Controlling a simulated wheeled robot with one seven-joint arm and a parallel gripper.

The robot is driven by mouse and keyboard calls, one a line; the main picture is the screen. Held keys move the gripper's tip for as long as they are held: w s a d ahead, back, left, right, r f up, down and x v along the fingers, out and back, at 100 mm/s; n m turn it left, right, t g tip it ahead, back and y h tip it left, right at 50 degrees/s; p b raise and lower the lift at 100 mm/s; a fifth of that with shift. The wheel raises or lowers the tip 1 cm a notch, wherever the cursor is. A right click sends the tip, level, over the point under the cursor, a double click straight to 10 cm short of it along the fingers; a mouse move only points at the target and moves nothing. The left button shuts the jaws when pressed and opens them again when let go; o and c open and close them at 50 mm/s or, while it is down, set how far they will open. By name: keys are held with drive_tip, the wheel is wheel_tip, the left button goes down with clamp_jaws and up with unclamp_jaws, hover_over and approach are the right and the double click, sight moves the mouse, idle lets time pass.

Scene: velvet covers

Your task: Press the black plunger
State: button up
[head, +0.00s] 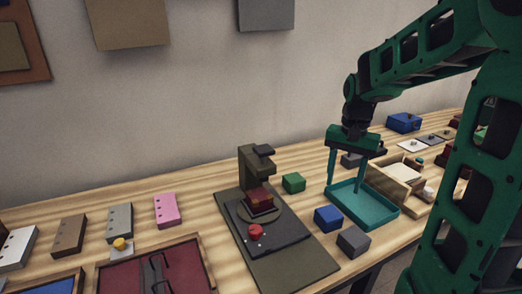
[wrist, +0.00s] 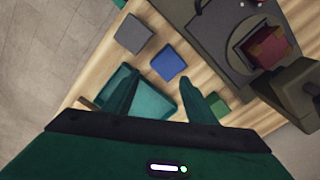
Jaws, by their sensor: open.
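A dark stand (head: 248,164) rises from a dark base plate (head: 290,262) left of the middle in the head view. A black block-like part (head: 264,151), perhaps the plunger, sits at the top of its overhanging arm. A dark red block (head: 260,199) rests on a round plate beneath that arm. A red knob (head: 255,231) is at the front of the base. The stand also shows at the right of the wrist view (wrist: 300,88). My gripper (head: 345,187) is open and empty, pointing down above the teal tray, to the right of the stand. Its fingers show in the wrist view (wrist: 160,80).
A teal tray (head: 384,219) lies under my gripper. A wooden box (head: 392,183) is right of the tray. A red-lined tray (head: 135,275) and several small blocks lie left.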

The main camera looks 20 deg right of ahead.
drive_tip(key=c, duration=0.4)
drive_tip(key=s, duration=0.2)
drive_tip(key=shift+s+r, duration=0.2)
drive_tip(key=shift+s, duration=0.2)
clamp_jaws()
drive_tip(key=s+a+f+n, duration=0.1)
drive_tip(key=s+f+n, duration=0.1)
drive_tip(key=s, duration=1.6)
drive_tip(key=shift+s+a+n, duration=0.25)
drive_tip(key=shift+n, duration=0.45)
drive_tip(key=shift+f, duration=0.1)
